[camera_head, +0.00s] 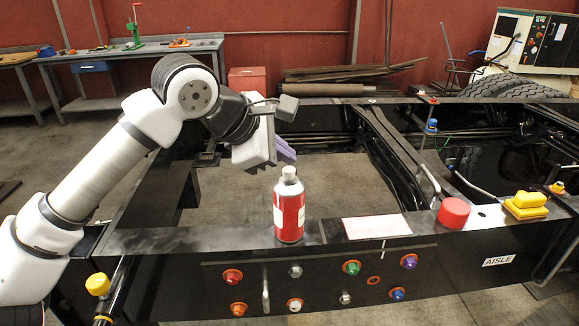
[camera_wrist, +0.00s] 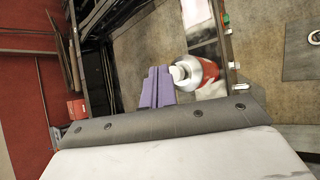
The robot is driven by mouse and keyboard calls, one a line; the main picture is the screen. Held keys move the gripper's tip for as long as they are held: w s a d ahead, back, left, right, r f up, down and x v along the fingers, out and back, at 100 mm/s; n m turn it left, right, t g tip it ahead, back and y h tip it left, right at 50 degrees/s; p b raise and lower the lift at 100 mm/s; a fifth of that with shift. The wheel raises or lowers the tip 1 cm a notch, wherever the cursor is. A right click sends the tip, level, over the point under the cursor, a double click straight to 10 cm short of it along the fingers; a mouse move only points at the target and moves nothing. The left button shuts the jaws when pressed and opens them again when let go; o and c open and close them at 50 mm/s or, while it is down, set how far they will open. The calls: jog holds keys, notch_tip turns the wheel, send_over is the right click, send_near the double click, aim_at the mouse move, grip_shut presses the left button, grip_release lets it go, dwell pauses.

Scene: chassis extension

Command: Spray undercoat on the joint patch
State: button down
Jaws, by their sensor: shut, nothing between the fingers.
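A red and white spray can (camera_head: 289,208) with a pale cap stands upright on the top face of the black chassis rail (camera_head: 250,238) in the head view. In the wrist view the can (camera_wrist: 206,73) shows just right of my fingers. My gripper (camera_head: 287,150) is shut and empty, its purple fingers above and slightly left of the can, apart from it. The shut fingers also show in the wrist view (camera_wrist: 157,86). A pale pinkish-white rectangle (camera_head: 377,227), possibly the joint patch, lies on the rail right of the can.
A red round cap (camera_head: 453,213) and a yellow block (camera_head: 526,205) sit on the rail further right. Coloured knobs (camera_head: 351,268) line the rail's front face. The chassis opening behind the can shows bare floor. A workbench (camera_head: 130,50) stands at the back left.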

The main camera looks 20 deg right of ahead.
jog(key=shift+r, duration=0.1)
notch_tip(320, 180, up, 6)
jog(key=p, duration=0.3)
jog(key=shift+w+a, duration=0.1)
dwell(2.5)
